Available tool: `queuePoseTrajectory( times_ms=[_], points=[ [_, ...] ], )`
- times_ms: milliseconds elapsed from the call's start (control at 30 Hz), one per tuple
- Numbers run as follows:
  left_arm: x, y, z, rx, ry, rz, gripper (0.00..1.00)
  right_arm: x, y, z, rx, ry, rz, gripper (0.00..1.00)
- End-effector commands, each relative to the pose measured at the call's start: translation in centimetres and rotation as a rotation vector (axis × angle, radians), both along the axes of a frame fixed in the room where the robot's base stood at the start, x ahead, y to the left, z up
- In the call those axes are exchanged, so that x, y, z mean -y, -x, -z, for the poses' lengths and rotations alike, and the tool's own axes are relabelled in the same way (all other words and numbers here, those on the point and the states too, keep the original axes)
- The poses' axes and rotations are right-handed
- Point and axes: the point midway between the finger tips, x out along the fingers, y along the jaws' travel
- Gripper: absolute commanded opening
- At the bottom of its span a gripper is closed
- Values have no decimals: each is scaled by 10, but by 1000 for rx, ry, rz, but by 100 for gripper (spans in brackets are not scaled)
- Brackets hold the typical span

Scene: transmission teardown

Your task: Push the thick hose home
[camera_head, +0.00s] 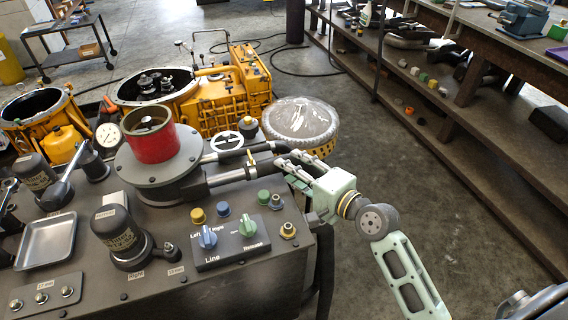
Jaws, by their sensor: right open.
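Two dark hoses run from the grey flanged base under the red cylinder (152,144) toward the right. The upper hose (225,154) is black. The lower hose (262,170) has a paler pipe section (226,178) on its left. I cannot tell clearly which is the thick hose, or whether either is fully seated. My right gripper (287,168) comes in from the right, pale green, with its fingers open around the right end of the lower hose. The fingers partly hide that end, and contact is unclear. My left gripper is out of view.
The bench top holds a control box (230,242) with blue and green knobs, a metal tray (46,240) and a dark capped cylinder (118,232). A small yellow clip (250,157) stands by the hoses. Yellow gearbox housings (225,98) and a round basket (300,122) stand behind.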

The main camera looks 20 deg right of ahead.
Motion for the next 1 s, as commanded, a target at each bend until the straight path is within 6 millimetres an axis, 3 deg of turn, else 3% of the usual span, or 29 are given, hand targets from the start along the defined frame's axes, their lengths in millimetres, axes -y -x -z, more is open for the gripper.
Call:
queuePoseTrajectory(
  times_ms=[167, 533, 1000],
  points=[
    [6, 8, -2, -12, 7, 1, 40, -10, -21, 3, 1, 0, 0, 41],
    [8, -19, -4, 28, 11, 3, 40, -12, -27, 6, 0, 1, 0, 41],
    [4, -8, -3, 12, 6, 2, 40, -12, -27, 6, -1, 2, 0, 1]
  ],
)
